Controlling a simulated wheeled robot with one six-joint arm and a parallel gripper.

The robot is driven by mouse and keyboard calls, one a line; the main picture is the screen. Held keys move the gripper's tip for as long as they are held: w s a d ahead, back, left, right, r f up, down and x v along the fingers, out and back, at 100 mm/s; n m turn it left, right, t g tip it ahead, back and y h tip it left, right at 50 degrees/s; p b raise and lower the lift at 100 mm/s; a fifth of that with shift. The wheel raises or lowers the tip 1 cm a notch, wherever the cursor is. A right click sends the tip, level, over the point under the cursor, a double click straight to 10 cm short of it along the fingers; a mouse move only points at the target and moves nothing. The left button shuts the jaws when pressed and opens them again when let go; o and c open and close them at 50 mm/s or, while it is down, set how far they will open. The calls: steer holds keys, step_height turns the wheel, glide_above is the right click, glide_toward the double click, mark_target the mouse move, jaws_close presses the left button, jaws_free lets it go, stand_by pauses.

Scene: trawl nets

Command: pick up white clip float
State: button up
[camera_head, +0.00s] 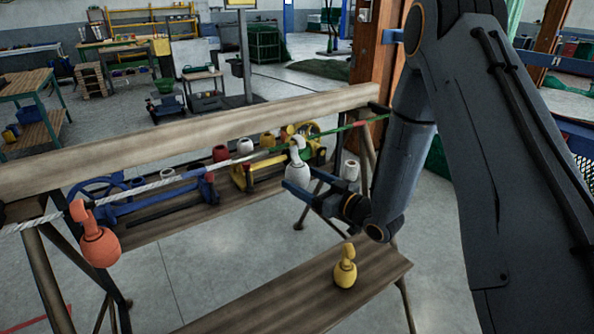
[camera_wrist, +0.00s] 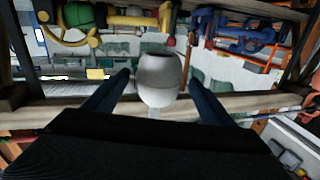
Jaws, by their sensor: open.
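The white clip float (camera_head: 297,168) hangs on the rope (camera_head: 240,160) by its hooked top, near the right part of the wooden frame. In the wrist view the white float (camera_wrist: 159,80) shows between my two fingers, with a gap on each side. My gripper (camera_head: 290,192) is open around or just beside the float's body in the head view; I cannot tell how deep the float sits between the fingers. An orange clip float (camera_head: 100,246) hangs on the rope at the left. A yellow clip float (camera_head: 345,270) stands on the low wooden bench.
A wooden beam (camera_head: 190,135) runs behind the rope. A lower shelf holds a blue winch-like frame (camera_head: 150,205), a yellow one (camera_head: 262,172) and several small spools. The low bench (camera_head: 290,302) is mostly bare around the yellow float.

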steer(key=shift+x, duration=1.25)
steer(key=c, duration=1.2)
steer(key=shift+r, duration=0.15)
